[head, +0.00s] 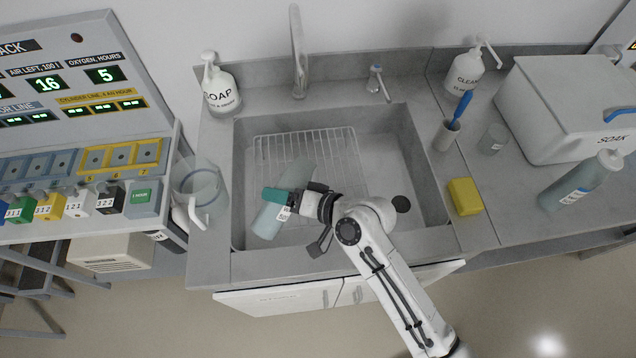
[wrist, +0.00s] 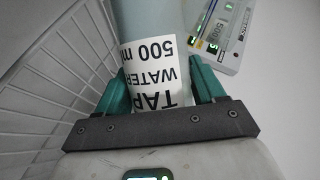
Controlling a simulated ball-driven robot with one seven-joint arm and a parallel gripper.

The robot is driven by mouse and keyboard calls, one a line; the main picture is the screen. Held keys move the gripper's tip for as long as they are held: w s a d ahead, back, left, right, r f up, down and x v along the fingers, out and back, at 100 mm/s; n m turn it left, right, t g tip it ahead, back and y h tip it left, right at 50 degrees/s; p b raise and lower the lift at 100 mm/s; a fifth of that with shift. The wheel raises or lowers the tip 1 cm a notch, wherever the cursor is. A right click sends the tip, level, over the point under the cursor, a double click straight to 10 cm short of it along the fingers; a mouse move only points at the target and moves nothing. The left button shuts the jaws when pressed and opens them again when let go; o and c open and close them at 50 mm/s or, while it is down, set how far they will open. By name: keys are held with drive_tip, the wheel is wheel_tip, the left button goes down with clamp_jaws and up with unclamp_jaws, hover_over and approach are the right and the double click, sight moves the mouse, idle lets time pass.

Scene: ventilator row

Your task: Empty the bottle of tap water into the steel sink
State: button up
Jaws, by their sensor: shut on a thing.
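The tap water bottle (head: 266,222), pale blue-green, is in my gripper (head: 281,196) over the left part of the steel sink (head: 236,170). In the wrist view the bottle (wrist: 150,18) stands between the two teal fingers of my gripper (wrist: 163,88), which are shut on it. Its white label reads TAP WATER 500 ml and shows upside down there. In the head view the bottle slants across the picture, partly hidden by the fingers. I cannot tell its exact tilt, and no water stream shows.
A wire rack (head: 300,140) lies in the sink, with a dark drain (head: 401,204) at right. The faucet (head: 298,50) and a soap bottle (head: 220,92) stand behind. A clear jug (head: 197,186) stands left. A yellow sponge (head: 465,196) and another bottle (head: 580,182) are right.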

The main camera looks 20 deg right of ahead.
drive_tip(key=shift+a+m+y+b, duration=0.2)
drive_tip(key=shift+m+y+b, duration=0.4)
drive_tip(key=shift+m, duration=0.2)
idle(0.8)
drive_tip(key=shift+d+f+b, duration=0.15)
drive_tip(key=shift+f+b, duration=0.05)
drive_tip(key=shift+b, duration=0.1)
drive_tip(key=shift+w+d+f+m+y+b, duration=0.2)
drive_tip(key=shift+d+f+m+y+b, duration=0.3)
drive_tip(key=shift+b, duration=0.4)
drive_tip(key=shift+w+d+f+m+y+b, duration=0.1)
drive_tip(key=shift+f+m+y+b, duration=0.5)
drive_tip(key=shift+f+m+b, duration=0.75)
idle(3.8)
